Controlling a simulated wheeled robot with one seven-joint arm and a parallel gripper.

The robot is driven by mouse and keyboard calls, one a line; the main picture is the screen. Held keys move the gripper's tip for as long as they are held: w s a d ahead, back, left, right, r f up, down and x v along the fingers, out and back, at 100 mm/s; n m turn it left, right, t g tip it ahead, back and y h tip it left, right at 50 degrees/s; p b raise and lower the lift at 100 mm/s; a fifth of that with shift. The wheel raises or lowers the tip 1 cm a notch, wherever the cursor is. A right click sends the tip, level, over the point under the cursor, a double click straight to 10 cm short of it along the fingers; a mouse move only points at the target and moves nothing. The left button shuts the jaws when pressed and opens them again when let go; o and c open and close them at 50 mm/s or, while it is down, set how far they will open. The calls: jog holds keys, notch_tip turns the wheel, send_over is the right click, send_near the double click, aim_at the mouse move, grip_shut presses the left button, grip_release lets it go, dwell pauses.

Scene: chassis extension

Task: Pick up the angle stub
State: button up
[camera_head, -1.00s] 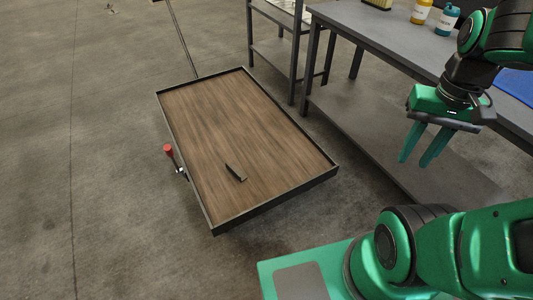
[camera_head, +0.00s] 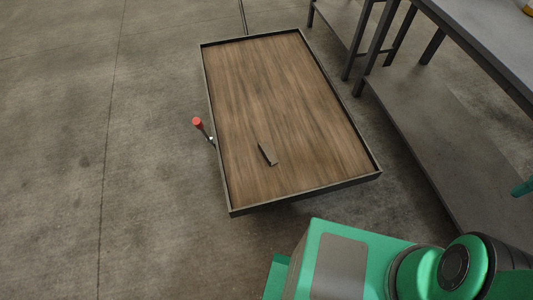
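The angle stub (camera_head: 267,153) is a small dark, narrow piece. It lies on the brown wooden bed of a low cart (camera_head: 290,110), nearer the cart's front edge and slightly left of its middle. Nothing touches it except the bed. Of my gripper, only what looks like a green finger tip (camera_head: 523,187) shows at the right edge of the picture, well to the right of the cart and away from the stub. The rest of the gripper is out of frame, so its opening is hidden.
The cart has a low dark raised rim. A red-topped lever (camera_head: 198,122) sticks out on its left side. A grey workbench (camera_head: 485,45) with a lower shelf stands at the right. The concrete floor (camera_head: 60,150) on the left is clear.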

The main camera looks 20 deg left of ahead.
jog(key=w+a+f+n+t+h, duration=0.15)
jog(key=w+f, duration=0.25)
jog(key=w, duration=0.7)
jog(key=w+f+n+t, duration=0.1)
jog(key=w+f+n, duration=0.2)
jog(key=w, duration=0.7)
jog(key=w+a+f+n+t+y, duration=0.1)
jog(key=w+a+f+n+t, duration=0.35)
jog(key=w+a+f, duration=1.05)
jog(key=w+a+f+n+y, duration=0.25)
jog(key=a+f, duration=0.45)
jog(key=a, duration=0.4)
jog(key=n+t+y, duration=0.2)
jog(key=n+y, duration=0.2)
jog(key=y, duration=0.2)
send_near(265, 154)
jog(key=shift+w+d+f+m, duration=0.3)
jog(key=shift+w+f, duration=0.1)
jog(key=shift+w, duration=0.2)
jog(key=shift+a+f, duration=0.2)
jog(key=shift+a, duration=0.05)
jog(key=x, duration=0.5)
jog(key=shift+r, duration=0.2)
jog(key=shift+a+x, duration=0.15)
jog(key=shift+x, duration=1.15)
jog(key=shift+a+x, duration=0.15)
jog(key=shift+x, duration=1.2)
jog(key=shift+s+r, duration=0.15)
jog(key=shift+r, duration=0.05)
